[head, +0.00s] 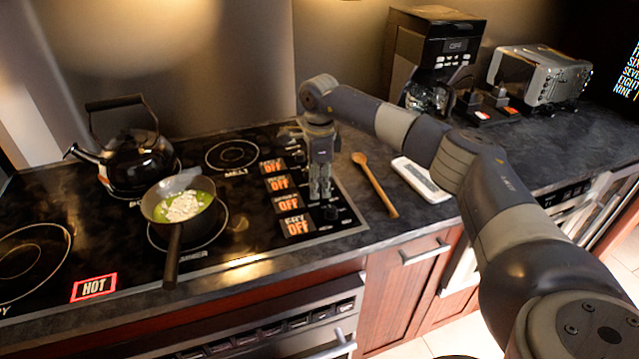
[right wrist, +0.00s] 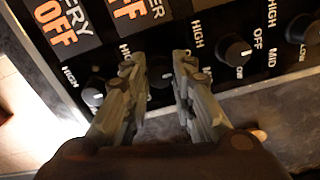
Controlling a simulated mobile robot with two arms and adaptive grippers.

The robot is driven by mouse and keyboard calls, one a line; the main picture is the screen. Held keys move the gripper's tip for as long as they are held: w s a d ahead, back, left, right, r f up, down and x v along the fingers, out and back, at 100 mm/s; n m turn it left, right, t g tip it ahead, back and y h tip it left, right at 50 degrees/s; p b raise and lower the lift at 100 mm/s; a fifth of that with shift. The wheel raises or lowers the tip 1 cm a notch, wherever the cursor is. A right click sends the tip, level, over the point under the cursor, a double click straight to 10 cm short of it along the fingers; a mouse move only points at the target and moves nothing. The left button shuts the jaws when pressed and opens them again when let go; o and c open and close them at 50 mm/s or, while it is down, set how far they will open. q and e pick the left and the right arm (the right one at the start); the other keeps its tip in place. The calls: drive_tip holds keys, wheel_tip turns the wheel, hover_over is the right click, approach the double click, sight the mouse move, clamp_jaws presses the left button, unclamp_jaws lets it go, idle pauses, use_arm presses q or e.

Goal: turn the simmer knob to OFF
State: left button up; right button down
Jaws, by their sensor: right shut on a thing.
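My right gripper (head: 320,193) reaches down from above to the knob row at the right edge of the black cooktop. In the right wrist view its fingers (right wrist: 162,62) stand on both sides of a dark knob (right wrist: 160,73), second from the left, and are shut on it. The orange display beside this knob (right wrist: 130,12) reads OFF, with its name partly cut off, ending in "ER". The knob's pointer is hidden between the fingers. In the head view the same display (head: 287,203) also reads OFF. My left gripper is not in view.
Neighbouring knobs (right wrist: 93,92) and (right wrist: 236,50) sit close on both sides. A pan with food (head: 180,200) and a black kettle (head: 133,155) stand on burners. A red HOT sign (head: 94,287) is lit. A wooden spoon (head: 375,185) and a white device (head: 421,179) lie right.

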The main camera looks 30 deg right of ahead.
sight(320, 187)
drive_tip(key=c, duration=1.3)
unclamp_jaws()
drive_tip(key=shift+c, duration=0.2)
drive_tip(key=shift+r, duration=0.1)
wheel_tip(320, 187, up, 12)
